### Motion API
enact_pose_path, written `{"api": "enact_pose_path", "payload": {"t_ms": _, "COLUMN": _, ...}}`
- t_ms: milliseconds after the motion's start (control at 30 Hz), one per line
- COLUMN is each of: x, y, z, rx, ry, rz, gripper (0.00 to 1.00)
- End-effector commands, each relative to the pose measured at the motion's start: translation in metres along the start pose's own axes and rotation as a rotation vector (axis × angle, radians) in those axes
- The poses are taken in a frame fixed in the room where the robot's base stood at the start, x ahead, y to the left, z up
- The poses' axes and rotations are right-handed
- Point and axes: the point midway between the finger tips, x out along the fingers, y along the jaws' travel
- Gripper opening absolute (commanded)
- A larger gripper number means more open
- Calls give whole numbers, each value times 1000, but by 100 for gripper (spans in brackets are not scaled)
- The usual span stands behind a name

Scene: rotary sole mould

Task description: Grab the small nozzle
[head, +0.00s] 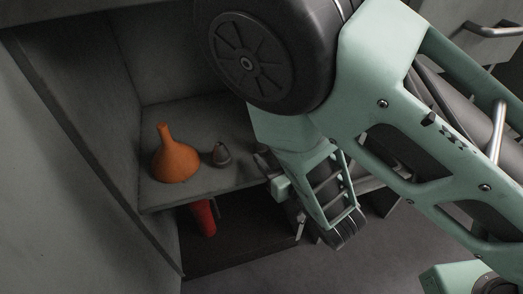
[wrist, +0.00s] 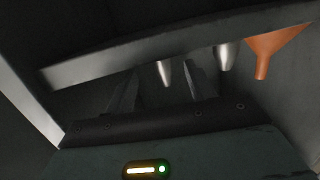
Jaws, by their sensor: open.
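Two grey metal nozzles show in the wrist view, upside down there. The slightly smaller-looking nozzle (wrist: 164,73) is in the picture between my two fingers; the wider nozzle (wrist: 224,57) is just right of the right finger, beside the funnel. In the head view one grey nozzle (head: 221,154) stands on the shelf right of the funnel; the other is hidden or not clearly seen by my arm. My gripper (wrist: 162,84) is open, its dark fingers on either side of the smaller nozzle in the picture. I cannot tell whether they touch it.
An orange funnel (head: 175,158) stands spout up on the shelf (head: 165,198); it shows in the wrist view too (wrist: 270,48). A red object (head: 204,217) is below the shelf. A side wall (head: 70,110) bounds the shelf on the left. A metal handle (head: 492,30) is at top right.

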Motion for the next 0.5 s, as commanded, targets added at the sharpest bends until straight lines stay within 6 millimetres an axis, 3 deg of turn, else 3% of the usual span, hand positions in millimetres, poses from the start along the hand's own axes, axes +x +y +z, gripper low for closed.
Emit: {"api": "enact_pose_path", "payload": {"t_ms": 500, "x": 54, "y": -3, "z": -1, "rx": -1, "ry": 1, "rz": 0, "gripper": 54}}
